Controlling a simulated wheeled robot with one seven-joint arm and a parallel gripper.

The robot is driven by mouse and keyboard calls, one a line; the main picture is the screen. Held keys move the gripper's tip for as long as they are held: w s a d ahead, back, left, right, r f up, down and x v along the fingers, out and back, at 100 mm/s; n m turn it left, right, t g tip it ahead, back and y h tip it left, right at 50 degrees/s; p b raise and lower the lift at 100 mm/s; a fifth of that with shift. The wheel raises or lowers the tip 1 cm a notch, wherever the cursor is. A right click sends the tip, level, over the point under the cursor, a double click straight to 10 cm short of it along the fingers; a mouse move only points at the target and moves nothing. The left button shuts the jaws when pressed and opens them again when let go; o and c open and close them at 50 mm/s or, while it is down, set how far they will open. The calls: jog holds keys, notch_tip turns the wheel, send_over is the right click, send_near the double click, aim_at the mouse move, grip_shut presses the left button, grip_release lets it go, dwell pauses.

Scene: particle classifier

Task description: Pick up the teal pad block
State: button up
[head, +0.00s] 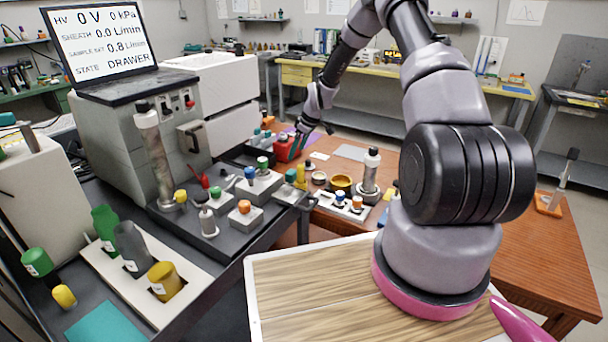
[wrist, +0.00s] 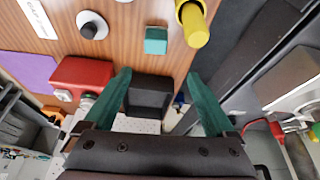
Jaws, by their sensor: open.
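The teal pad block (wrist: 155,40) is a small teal block on the brown wooden table, in the upper middle of the wrist view. I cannot pick it out surely in the head view. My gripper (wrist: 156,75) is open, with its two dark green fingers spread wide. The block shows beyond the fingertips, roughly in line with the gap, and is not touched. A black block (wrist: 150,94) shows between the fingers, seemingly below them. In the head view my gripper (head: 302,140) hangs low behind a red block (head: 284,149).
A yellow cylinder (wrist: 195,25) stands close to the right of the teal block in the wrist view. The red block (wrist: 82,78) is beside the left finger. A black knob on a white disc (wrist: 92,27) and a purple mat (wrist: 25,75) lie further left.

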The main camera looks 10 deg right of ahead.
aim_at(292, 172)
jog(key=x, duration=0.2)
jog(key=d+x, duration=0.1)
jog(key=x, duration=0.4)
jog(key=shift+d+f, duration=0.3)
jog(key=shift+f, duration=0.2)
jog(key=x, duration=0.5)
jog(key=shift+a+f, duration=0.2)
jog(key=shift+f, duration=0.15)
jog(key=shift+w, duration=0.1)
grip_shut()
jog(key=shift+r, duration=0.1)
notch_tip(292, 172, up, 10)
jog(key=shift+f, duration=0.1)
